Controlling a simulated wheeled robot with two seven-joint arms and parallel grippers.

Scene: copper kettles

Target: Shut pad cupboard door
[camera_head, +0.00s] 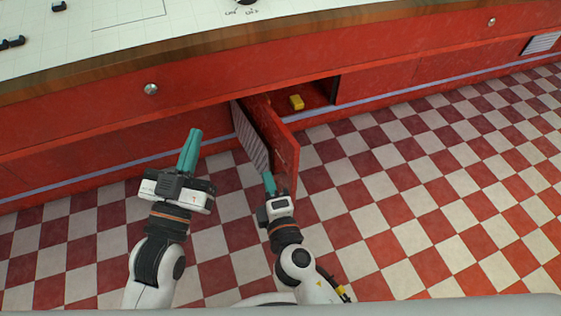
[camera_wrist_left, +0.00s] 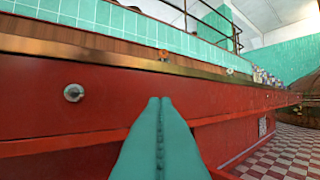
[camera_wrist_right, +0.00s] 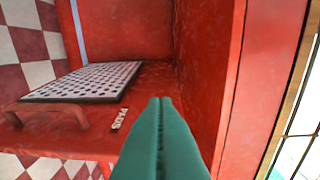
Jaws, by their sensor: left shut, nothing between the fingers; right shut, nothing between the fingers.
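The red pad cupboard door (camera_head: 286,160) stands open, swung out from the red cabinet front over the floor. A grey perforated panel (camera_head: 250,138) is on its left side. In the right wrist view the perforated panel (camera_wrist_right: 85,82), a handle (camera_wrist_right: 45,109) and a "PADS" label (camera_wrist_right: 118,118) show on red. My right gripper (camera_head: 268,176) is shut and empty, close to the left side of the door; I cannot tell whether it touches. My left gripper (camera_head: 194,133) is shut and empty, in front of the cabinet, left of the door.
A yellow item (camera_head: 296,102) lies inside the open cupboard. The white countertop (camera_head: 200,25) with a wooden edge runs above the cabinet. A round knob (camera_head: 151,89) sticks out of the red front. The checkered floor (camera_head: 420,190) to the right is clear.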

